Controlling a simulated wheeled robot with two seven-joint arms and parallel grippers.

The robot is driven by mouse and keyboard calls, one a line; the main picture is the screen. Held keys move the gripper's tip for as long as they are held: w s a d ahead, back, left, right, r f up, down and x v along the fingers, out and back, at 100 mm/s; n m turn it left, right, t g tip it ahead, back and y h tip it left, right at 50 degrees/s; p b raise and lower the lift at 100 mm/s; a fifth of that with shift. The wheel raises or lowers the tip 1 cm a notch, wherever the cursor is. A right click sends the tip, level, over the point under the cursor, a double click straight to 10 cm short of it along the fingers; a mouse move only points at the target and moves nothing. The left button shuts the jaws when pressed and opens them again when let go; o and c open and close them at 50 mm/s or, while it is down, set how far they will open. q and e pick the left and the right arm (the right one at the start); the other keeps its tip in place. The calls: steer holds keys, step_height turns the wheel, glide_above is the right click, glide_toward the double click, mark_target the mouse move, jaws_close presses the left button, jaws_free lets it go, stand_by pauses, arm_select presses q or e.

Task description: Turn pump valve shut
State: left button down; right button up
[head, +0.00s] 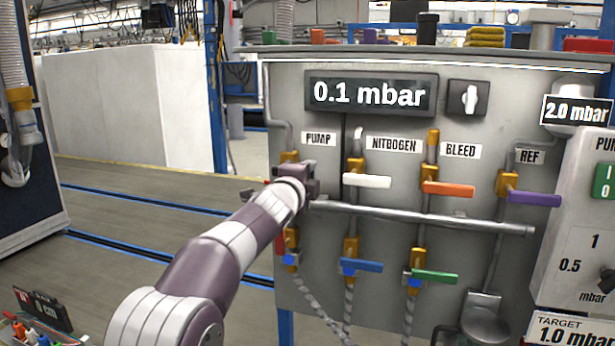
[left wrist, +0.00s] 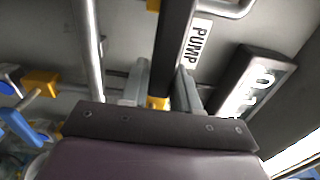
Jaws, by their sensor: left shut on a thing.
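The pump valve (head: 289,158) is on the upper left of the grey panel, beside the PUMP label (head: 318,139). Its brass body shows above my left gripper (head: 305,178), which covers most of the valve and its handle in the head view. In the left wrist view, my left gripper (left wrist: 160,98) has its fingers on either side of a small yellow part (left wrist: 157,103), with a dark bar (left wrist: 174,45) running away beyond them. The gripper is shut on the valve handle; the handle's exact angle is hard to tell. My right gripper is out of view.
The nitrogen valve's white handle (head: 367,181) and the bleed valve's orange handle (head: 447,188) lie to the right. A horizontal pipe (head: 430,218) runs below them. Blue (head: 361,266) and green (head: 434,275) handles sit lower. The display (head: 370,94) reads 0.1 mbar.

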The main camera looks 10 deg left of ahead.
arm_select(q)
steer(key=shift+f, duration=0.15)
steer(key=c, duration=0.9)
jaws_free()
steer(key=s+b, duration=0.1)
steer(key=s, duration=0.3)
steer(key=s+a+b, duration=0.1)
steer(key=s, duration=0.3)
steer(key=s+a+b, duration=0.1)
steer(key=s+b, duration=0.1)
steer(key=s, duration=0.2)
steer(key=shift+s+a, duration=0.2)
steer(key=shift+s, duration=0.05)
